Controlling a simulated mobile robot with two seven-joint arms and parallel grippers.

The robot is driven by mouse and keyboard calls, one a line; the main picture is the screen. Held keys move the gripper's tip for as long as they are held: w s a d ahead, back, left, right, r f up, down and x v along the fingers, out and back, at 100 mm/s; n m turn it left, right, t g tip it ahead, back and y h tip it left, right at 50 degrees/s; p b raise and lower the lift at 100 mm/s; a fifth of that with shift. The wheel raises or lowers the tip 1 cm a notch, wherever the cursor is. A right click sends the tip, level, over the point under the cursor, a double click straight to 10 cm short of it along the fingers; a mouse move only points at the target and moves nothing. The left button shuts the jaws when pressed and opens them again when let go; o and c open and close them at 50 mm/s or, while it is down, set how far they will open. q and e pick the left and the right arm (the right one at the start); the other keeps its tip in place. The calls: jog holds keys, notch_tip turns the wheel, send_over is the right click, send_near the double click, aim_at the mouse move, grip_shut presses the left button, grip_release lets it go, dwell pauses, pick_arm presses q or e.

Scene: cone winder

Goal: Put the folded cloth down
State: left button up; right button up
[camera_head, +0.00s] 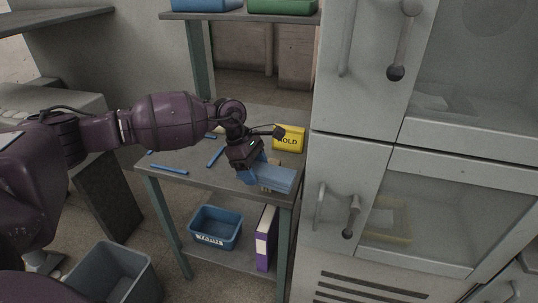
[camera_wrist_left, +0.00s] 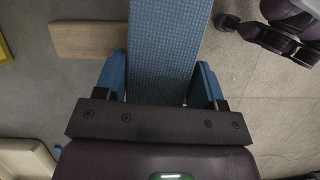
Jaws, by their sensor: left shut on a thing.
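The folded cloth (camera_head: 278,178) is light blue and shows at the front right corner of the small grey table (camera_head: 205,178). My left gripper (camera_head: 256,168) is shut on it. In the left wrist view the cloth (camera_wrist_left: 164,45) is a blue woven strip between the two blue fingers of the left gripper (camera_wrist_left: 161,70), running out past the tips. Whether the cloth touches the table top is hard to tell. My right gripper is not in view.
A yellow sign (camera_head: 289,138) stands at the table's back right, and several blue sticks (camera_head: 169,169) lie on the left. A tan block (camera_wrist_left: 88,39) is beside the cloth. The grey cabinet (camera_head: 345,165) stands close right. A blue bin (camera_head: 216,228) is on the lower shelf.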

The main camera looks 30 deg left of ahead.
pick_arm(q)
jog(key=w+a+r+n+t+y+b, duration=0.1)
jog(key=w+a+r+n+t+y, duration=0.15)
jog(key=w+a+r+n, duration=0.55)
jog(key=w+a+r+n+t+y+b, duration=0.15)
jog(key=a+r+n+y, duration=0.35)
jog(key=n, duration=0.6)
jog(key=shift+h, duration=0.95)
jog(key=f, duration=0.4)
jog(key=d+f+b, duration=0.1)
jog(key=f, duration=0.4)
jog(key=f+b, duration=0.1)
jog(key=f, duration=0.3)
jog(key=shift+d+f, duration=0.2)
jog(key=shift+f, duration=0.1)
notch_tip(320, 180, down, 6)
jog(key=shift+r+b, duration=0.2)
jog(key=shift+b, duration=0.6)
jog(key=shift+r, duration=0.15)
jog(key=shift+f, duration=0.5)
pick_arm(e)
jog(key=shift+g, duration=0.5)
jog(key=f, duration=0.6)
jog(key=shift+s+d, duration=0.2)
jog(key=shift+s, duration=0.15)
pick_arm(q)
jog(key=shift+f, duration=0.15)
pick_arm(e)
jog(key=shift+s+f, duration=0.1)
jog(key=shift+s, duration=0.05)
